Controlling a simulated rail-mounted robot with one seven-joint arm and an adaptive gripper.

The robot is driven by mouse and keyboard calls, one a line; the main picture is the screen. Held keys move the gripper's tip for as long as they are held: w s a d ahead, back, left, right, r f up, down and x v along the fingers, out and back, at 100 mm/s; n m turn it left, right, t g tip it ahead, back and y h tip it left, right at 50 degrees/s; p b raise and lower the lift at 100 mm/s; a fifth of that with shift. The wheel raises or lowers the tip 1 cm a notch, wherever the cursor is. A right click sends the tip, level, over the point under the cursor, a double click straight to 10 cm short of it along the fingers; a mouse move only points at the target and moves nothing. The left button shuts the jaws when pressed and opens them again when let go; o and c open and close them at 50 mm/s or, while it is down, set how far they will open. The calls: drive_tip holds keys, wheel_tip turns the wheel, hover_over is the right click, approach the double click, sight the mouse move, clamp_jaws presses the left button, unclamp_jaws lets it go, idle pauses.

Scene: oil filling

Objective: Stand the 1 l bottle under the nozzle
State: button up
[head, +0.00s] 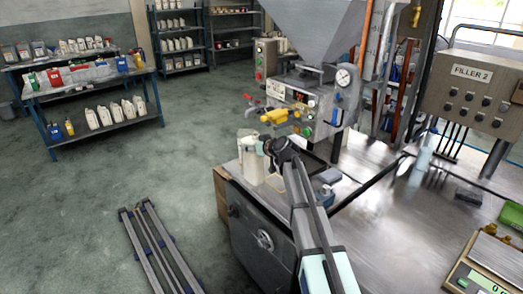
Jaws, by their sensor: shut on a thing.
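A cream-white bottle (252,165) stands upright, or is held upright, at the front left corner of the filler's steel bench. My gripper (270,149) is shut on it from the right side, near its upper part. My arm hides part of the bottle and the bench behind it. I cannot tell whether the bottle's base touches a surface. The filling machine's yellow fitting (274,116), probably at the nozzle, is above and slightly right of the bottle. The nozzle tip itself is not clear.
A control box marked FILLER 2 (470,95) stands at right. A scale (490,262) is at the lower right. Shelves with several bottles (100,118) stand at left. Floor rails (155,250) lie below.

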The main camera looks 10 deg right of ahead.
drive_tip(key=shift+w+a, duration=0.15)
drive_tip(key=shift+w, duration=0.05)
drive_tip(key=w+d+f, duration=0.4)
drive_tip(key=w+d, duration=0.1)
drive_tip(key=d, duration=0.4)
drive_tip(key=shift+w+f, duration=0.3)
drive_tip(key=shift+w, duration=0.1)
idle(0.7)
idle(0.5)
drive_tip(key=o, duration=1.5)
drive_tip(key=shift+s+d+r, duration=0.1)
